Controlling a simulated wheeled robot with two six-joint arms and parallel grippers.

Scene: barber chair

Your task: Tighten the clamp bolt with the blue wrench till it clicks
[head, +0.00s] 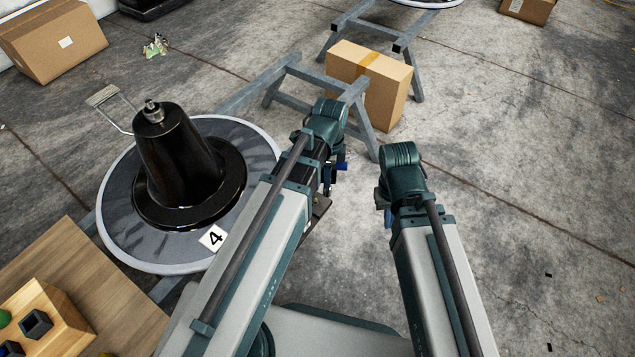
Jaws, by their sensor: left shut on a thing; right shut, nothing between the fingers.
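A black cone-shaped chair pedestal (180,160) stands upright on a round grey plate at the left. A silver metal fitting (153,111) tops it, with a thin lever (105,97) reaching out to the left. I cannot tell which part is the clamp bolt. My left gripper (327,188) hangs below its wrist, right of the plate and apart from the pedestal. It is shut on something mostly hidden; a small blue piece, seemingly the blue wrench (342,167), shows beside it. My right gripper (388,217) is shut and empty, mostly hidden behind its wrist.
The round plate (115,235) carries a "4" label and rests on a grey metal frame (262,84). A cardboard box (385,97) stands behind my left wrist. A wooden table (105,290) with a block holder (55,318) is at lower left.

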